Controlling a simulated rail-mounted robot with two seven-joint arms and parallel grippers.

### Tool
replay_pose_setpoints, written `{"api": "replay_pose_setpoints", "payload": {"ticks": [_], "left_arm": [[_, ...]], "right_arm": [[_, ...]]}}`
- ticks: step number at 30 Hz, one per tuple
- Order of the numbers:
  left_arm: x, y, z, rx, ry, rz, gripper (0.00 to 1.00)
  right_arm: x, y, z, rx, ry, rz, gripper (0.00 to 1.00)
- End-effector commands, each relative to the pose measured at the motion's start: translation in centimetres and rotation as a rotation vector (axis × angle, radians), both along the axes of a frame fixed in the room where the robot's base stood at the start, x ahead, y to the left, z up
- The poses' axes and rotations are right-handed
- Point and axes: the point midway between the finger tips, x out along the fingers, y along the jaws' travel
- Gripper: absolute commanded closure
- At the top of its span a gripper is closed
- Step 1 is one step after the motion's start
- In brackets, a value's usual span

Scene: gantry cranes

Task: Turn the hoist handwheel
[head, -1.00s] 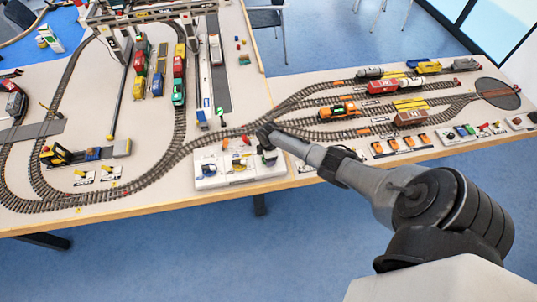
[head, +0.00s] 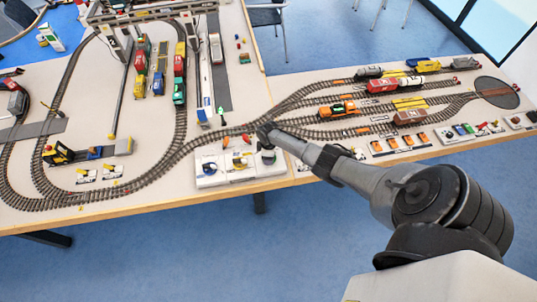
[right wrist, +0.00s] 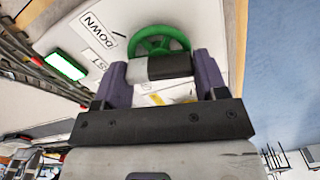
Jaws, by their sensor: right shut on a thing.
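The green hoist handwheel (right wrist: 160,40) shows in the right wrist view beside a label reading "DOWN". My right gripper (right wrist: 161,72) has a purple finger on each side of a dark grey and white block (right wrist: 160,67) in front of the wheel. It is shut on this part, which looks like part of the handwheel. The block and fingers hide the wheel's near side. My left gripper is not in view.
Model railway tracks (head: 160,180) curve behind and left of the panel. Wagons stand on sidings at the right, near a round turntable (head: 497,92). Other small control panels (head: 398,145) line the right front edge. Open blue floor lies in front of the table.

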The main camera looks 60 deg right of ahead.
Motion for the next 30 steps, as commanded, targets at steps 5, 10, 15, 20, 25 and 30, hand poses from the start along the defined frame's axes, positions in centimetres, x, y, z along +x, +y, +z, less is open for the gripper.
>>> {"api": "replay_pose_setpoints", "payload": {"ticks": [5,10,15,20,25,30], "left_arm": [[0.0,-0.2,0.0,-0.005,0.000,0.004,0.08],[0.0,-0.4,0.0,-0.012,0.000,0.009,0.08],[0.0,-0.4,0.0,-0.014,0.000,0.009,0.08],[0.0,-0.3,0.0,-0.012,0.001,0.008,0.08],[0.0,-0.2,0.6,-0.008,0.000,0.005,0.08],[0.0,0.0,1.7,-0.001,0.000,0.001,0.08]], "right_arm": [[0.0,0.0,0.0,-0.001,0.000,0.001,0.58],[0.0,0.0,0.0,-0.001,0.000,0.002,0.19],[0.0,0.0,0.0,0.000,0.000,0.002,0.08],[0.0,0.0,0.0,0.000,0.000,0.002,0.08],[0.0,0.0,1.1,-0.001,0.000,0.002,0.08],[0.0,-0.1,4.0,-0.001,-0.002,0.003,0.08]]}}
